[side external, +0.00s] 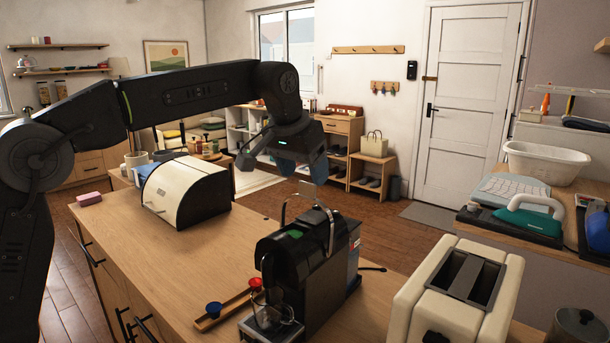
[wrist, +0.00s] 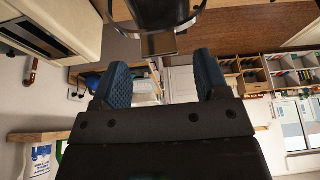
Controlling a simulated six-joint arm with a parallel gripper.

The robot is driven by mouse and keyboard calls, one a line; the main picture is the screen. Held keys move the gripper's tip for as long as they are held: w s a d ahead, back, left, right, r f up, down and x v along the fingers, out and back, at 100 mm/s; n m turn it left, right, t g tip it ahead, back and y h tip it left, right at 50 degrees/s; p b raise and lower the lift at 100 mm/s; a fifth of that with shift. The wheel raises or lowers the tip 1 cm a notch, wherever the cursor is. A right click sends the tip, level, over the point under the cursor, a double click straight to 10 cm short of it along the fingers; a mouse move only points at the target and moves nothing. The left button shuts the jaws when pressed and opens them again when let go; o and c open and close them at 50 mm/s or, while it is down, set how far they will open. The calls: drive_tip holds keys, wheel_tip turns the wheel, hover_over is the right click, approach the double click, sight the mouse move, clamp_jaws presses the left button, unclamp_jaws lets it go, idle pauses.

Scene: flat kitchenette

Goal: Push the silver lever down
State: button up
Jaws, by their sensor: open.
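A black coffee machine (side external: 308,262) stands on the wooden counter. Its silver lever (side external: 331,230) is a loop raised up above the machine's top. My gripper (side external: 301,170) hangs in the air just above the lever in the side view, apart from it as far as I can tell. In the wrist view my gripper (wrist: 160,68) has its two blue textured fingers wide apart, with nothing between them. The dark machine and a curved silver part of the lever (wrist: 158,44) show at the top of that view, beyond the fingertips.
A cream toaster (side external: 458,290) stands right of the machine. A cream bread box (side external: 183,190) and a pink sponge (side external: 89,198) are on the left. A wooden capsule holder (side external: 225,312) lies in front of the machine. The counter between bread box and machine is clear.

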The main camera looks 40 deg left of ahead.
drive_tip(key=shift+x, duration=0.75)
drive_tip(key=shift+c, duration=0.3)
clamp_jaws()
drive_tip(key=shift+s, duration=0.15)
